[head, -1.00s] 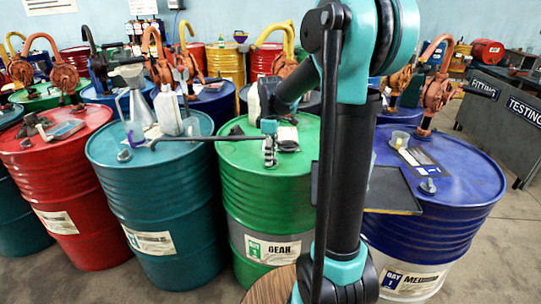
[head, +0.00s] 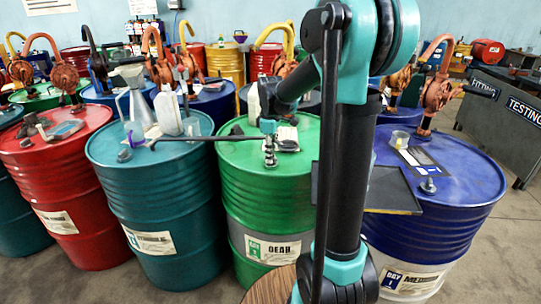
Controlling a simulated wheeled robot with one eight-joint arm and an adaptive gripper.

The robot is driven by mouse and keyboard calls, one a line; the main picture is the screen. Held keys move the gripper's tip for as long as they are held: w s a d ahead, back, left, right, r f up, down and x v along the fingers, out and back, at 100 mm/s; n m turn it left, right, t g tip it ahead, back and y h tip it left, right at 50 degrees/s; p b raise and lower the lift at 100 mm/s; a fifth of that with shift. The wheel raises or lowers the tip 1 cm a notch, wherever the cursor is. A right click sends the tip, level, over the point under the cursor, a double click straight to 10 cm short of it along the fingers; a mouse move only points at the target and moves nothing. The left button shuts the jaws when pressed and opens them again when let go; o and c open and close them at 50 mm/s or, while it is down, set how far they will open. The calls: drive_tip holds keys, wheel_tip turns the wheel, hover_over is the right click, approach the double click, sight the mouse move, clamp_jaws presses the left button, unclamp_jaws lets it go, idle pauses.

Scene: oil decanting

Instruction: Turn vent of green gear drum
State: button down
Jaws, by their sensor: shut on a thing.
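The green gear drum (head: 248,199) stands upright in the middle, with a white GEAR label (head: 272,249) on its front. A small silver vent fitting (head: 270,158) stands on its lid. My gripper (head: 268,138), dark with teal parts, points down onto the vent from above. It is shut on the vent's upper part. The fingertips are small here and partly merge with the vent, so the exact grip is hard to see.
A thin dark bar (head: 200,138) reaches from above the teal drum (head: 150,200) to near my gripper. A pale card (head: 286,138) lies on the green lid. A red drum (head: 70,180) and a blue drum (head: 440,220) stand to either side. Hand pumps crowd behind.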

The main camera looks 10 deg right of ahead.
drive_tip(key=m, duration=0.8)
drive_tip(key=shift+m, duration=0.4)
drive_tip(key=m, duration=0.4)
drive_tip(key=shift+w+d+m, duration=0.1)
drive_tip(key=shift+m, duration=1.8)
drive_tip(key=c, duration=1.5)
unclamp_jaws()
drive_tip(key=shift+c, duration=0.2)
